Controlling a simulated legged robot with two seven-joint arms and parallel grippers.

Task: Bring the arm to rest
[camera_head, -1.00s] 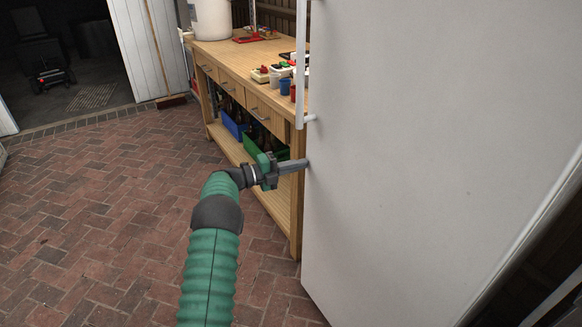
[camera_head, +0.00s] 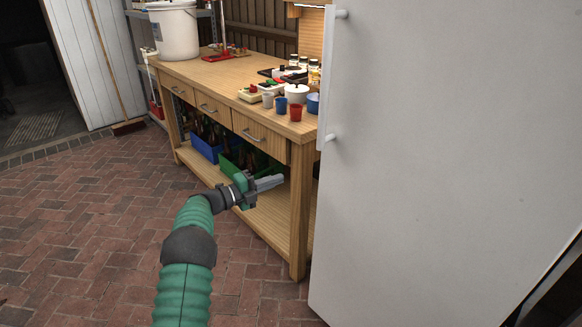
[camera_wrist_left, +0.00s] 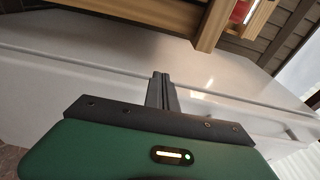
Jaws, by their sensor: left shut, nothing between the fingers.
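My left arm comes up from the bottom of the head view, green and ribbed. Its left gripper (camera_head: 270,184) is shut and empty, in front of the workbench's lower shelf and left of the white fridge door. In the left wrist view the shut fingers (camera_wrist_left: 162,92) point toward a large white surface. My right gripper is not in view.
The white fridge (camera_head: 440,150) fills the right side, with a vertical handle (camera_head: 331,75). The wooden workbench (camera_head: 220,82) holds a white bucket (camera_head: 175,32), cups and jars. Blue (camera_head: 205,148) and green crates hold bottles below. Brick floor (camera_head: 90,215) on the left is clear.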

